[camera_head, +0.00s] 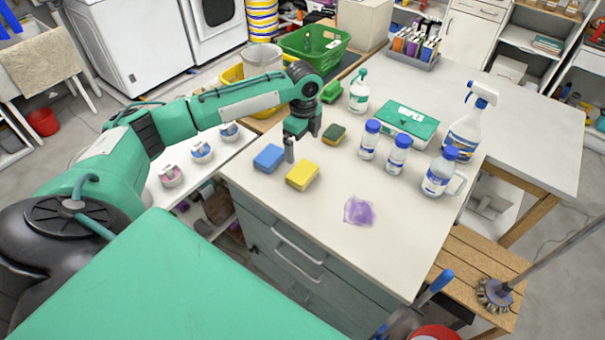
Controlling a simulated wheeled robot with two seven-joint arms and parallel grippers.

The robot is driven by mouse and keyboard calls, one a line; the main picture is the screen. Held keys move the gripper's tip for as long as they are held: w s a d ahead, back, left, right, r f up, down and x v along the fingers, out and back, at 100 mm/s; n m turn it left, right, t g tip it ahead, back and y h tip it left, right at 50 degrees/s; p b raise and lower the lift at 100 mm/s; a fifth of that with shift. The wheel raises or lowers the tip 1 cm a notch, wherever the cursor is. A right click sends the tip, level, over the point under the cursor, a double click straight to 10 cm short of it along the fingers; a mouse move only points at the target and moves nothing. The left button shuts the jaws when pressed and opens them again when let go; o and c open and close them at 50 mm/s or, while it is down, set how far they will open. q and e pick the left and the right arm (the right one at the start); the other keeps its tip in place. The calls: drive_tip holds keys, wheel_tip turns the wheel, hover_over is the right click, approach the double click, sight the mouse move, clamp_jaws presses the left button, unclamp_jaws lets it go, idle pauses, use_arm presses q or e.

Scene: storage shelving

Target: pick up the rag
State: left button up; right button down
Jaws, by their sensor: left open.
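A crumpled purple rag (359,211) lies flat on the white countertop (385,180), toward its front right. My left gripper (301,148) is open and empty. It is over the counter near the sponges, to the upper left of the rag and apart from it. A yellow sponge (302,175) and a blue sponge (269,158) lie close beneath and beside the gripper. My right gripper does not show.
A green and yellow sponge (334,134) lies behind the gripper. Several blue-capped bottles (398,154) stand behind the rag, with a spray bottle (466,130) and a green-lidded box (405,122). The counter around the rag is clear.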

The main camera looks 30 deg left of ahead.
use_arm(q)
drive_tip(key=p, duration=0.1)
hover_over(303, 171)
wheel_tip(303, 171, down, 6)
drive_tip(key=shift+f, duration=0.1)
wheel_tip(303, 171, down, 4)
drive_tip(key=shift+s+f+p, duration=0.1)
drive_tip(key=shift+s+p, duration=0.05)
drive_tip(key=shift+p, duration=0.85)
drive_tip(key=shift+f, duration=0.55)
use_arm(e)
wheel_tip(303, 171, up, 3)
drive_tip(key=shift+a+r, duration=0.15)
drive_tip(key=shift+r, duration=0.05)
use_arm(q)
drive_tip(key=c, duration=0.8)
wheel_tip(303, 171, up, 20)
drive_tip(key=b, duration=0.3)
drive_tip(key=shift+b, duration=0.4)
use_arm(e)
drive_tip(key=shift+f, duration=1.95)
